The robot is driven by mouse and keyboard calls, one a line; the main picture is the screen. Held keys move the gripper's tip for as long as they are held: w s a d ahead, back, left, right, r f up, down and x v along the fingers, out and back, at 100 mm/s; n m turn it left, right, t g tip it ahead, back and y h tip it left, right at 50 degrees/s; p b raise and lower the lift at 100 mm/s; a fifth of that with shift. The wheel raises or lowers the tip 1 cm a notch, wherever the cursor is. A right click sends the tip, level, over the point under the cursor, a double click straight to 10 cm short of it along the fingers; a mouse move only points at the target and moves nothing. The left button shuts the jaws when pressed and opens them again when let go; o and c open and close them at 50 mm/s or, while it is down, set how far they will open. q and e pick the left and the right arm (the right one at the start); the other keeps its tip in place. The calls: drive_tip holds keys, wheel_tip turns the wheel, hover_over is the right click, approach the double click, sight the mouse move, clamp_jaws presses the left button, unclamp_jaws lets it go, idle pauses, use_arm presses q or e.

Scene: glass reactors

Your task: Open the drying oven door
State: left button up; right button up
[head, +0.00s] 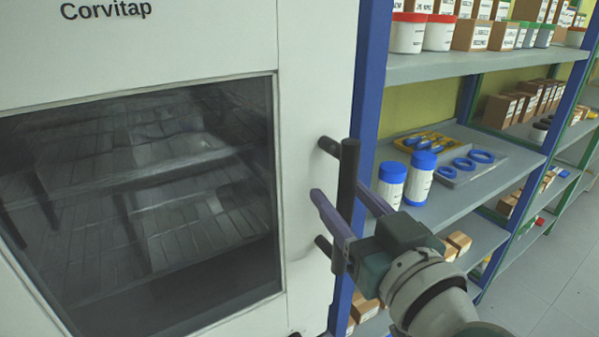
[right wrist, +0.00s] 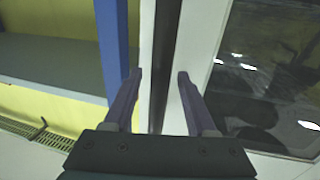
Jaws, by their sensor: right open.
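The drying oven door (head: 310,95) is white with a large dark window (head: 150,200) and fills the left of the head view. It looks closed. Its handle (head: 348,170) is a dark vertical bar on two short posts near the door's right edge. My right gripper (head: 339,188) is open, with one purple finger on each side of the bar. In the right wrist view the dark handle bar (right wrist: 165,50) runs between the open fingertips of my right gripper (right wrist: 159,75). Whether either finger touches the bar is unclear. My left gripper is not in view.
A shelf rack with blue posts (head: 370,80) stands close to the right of the oven. It holds blue-lidded bottles (head: 392,185), a tray of blue rings (head: 465,163), red-lidded jars (head: 407,33) and cardboard boxes. Tiled floor (head: 550,290) is clear at the lower right.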

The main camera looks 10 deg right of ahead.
clamp_jaws()
idle(0.4)
idle(1.0)
